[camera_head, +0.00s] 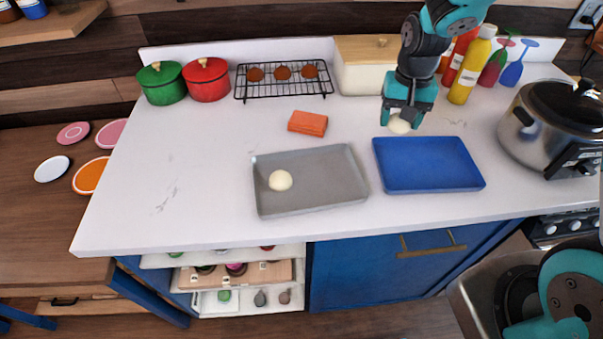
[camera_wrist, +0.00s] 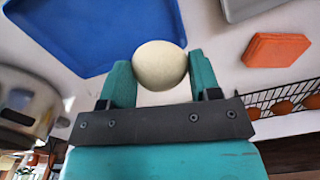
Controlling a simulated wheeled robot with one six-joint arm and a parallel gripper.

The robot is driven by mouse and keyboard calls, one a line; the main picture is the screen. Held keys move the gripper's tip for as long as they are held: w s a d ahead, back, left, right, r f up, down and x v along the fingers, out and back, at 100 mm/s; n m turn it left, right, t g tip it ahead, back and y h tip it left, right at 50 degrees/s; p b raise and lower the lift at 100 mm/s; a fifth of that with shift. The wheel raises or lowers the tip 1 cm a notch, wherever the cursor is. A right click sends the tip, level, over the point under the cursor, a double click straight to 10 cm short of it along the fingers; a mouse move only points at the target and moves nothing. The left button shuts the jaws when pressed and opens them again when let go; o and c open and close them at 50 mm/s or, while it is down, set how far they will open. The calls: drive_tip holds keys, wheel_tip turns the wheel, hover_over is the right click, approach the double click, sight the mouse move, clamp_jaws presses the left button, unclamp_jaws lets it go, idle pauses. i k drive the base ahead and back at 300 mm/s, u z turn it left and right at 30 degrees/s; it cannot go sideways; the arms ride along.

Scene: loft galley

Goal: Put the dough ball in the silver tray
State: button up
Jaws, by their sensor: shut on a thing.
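My gripper (camera_head: 402,121) is shut on a pale dough ball (camera_head: 399,126), just behind the blue tray's back edge. In the wrist view the dough ball (camera_wrist: 160,65) sits between the two teal fingertips of my gripper (camera_wrist: 160,78). The silver tray (camera_head: 325,171) lies on the white counter to the left of the blue tray (camera_head: 428,164). A second pale dough ball (camera_head: 280,180) rests in the left part of the silver tray. The blue tray is empty. In the wrist view, the blue tray (camera_wrist: 90,30) is at upper left and a corner of the silver tray (camera_wrist: 255,8) at upper right.
An orange block (camera_head: 308,123) lies behind the silver tray. A black wire rack (camera_head: 284,78) with round brown items stands at the back. Bottles (camera_head: 472,65) stand right of my arm, and a large pot (camera_head: 553,120) is at the right. The counter's left side is clear.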

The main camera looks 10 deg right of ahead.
sight(329, 176)
drive_tip(key=u, duration=1.7)
drive_tip(key=k, duration=0.75)
drive_tip(key=z, duration=0.7)
drive_tip(key=i, duration=0.5)
